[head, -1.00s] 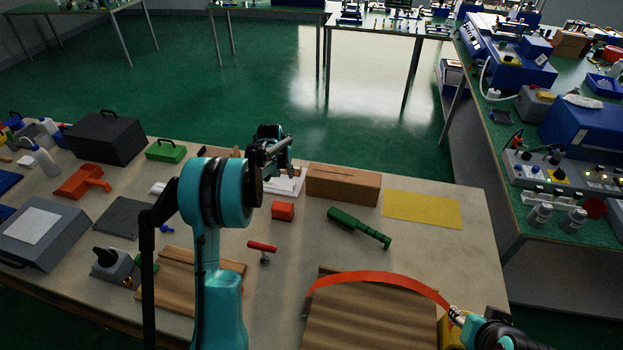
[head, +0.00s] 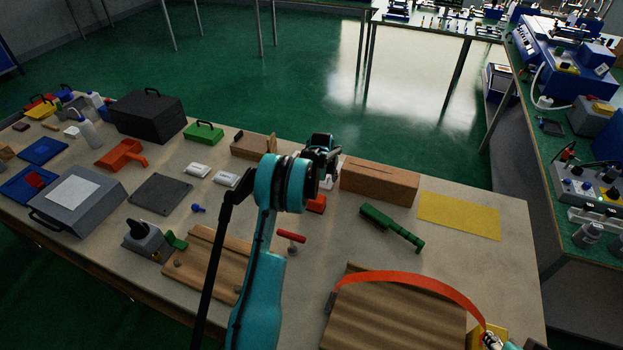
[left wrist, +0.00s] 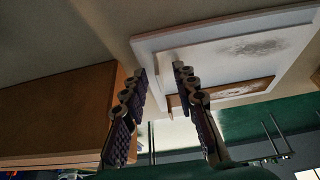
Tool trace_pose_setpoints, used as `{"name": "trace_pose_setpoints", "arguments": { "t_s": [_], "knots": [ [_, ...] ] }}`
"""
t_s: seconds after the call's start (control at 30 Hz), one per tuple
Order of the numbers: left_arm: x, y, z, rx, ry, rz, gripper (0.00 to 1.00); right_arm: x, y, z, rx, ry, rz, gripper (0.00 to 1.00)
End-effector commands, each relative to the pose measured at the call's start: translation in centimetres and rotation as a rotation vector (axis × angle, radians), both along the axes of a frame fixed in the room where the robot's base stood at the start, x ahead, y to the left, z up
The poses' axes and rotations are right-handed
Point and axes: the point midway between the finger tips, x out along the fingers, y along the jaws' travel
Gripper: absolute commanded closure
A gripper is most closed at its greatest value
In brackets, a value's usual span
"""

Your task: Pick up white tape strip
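My left gripper (head: 322,150) is over the far side of the bench, beside the brown box. In the left wrist view its two fingers (left wrist: 160,70) are apart with nothing held between them. Beyond them is a white tray (left wrist: 150,42) with a grey smudged patch and a brown piece near its edge. A small pale bit (left wrist: 172,58) shows by the right fingertip; I cannot tell whether it is the white tape strip. In the head view my arm and gripper hide most of the tray. Part of my right arm (head: 508,346) shows at the bottom edge; its fingers are not clear.
The brown box (head: 380,182) stands close right of my left gripper. A red block (head: 316,204) and a green brush (head: 391,227) lie nearer. Two white pieces (head: 226,179) lie left of my arm. A red band (head: 410,281) arches over a ridged brown board (head: 390,320).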

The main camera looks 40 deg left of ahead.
Motion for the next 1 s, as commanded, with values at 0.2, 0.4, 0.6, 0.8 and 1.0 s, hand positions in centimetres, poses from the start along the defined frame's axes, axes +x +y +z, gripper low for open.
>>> {"name": "trace_pose_setpoints", "arguments": {
  "t_s": [0.2, 0.4, 0.6, 0.8, 1.0],
  "knots": [
    [0.0, 0.0, 0.1, 0.0, 0.0, 0.0, 0.91, 0.0, 0.0, 0.1, 0.0, 0.0, 0.0, 0.6],
    [0.0, 0.0, 0.1, 0.0, 0.0, 0.0, 1.0, 0.0, 0.0, 0.1, 0.0, 0.0, 0.0, 0.6],
    [0.0, 0.0, 0.2, 0.0, 0.0, 0.0, 1.0, 0.0, 0.0, 0.1, 0.0, 0.0, 0.0, 0.6],
    [0.0, 0.0, 2.4, 0.0, 0.0, 0.0, 1.0, 0.0, 0.0, 0.9, 0.0, 0.0, 0.0, 0.6],
    [0.0, 0.0, 6.7, 0.0, 0.0, 0.0, 1.0, 0.0, 0.0, 2.3, 0.0, 0.0, 0.0, 0.6]
  ]
}}
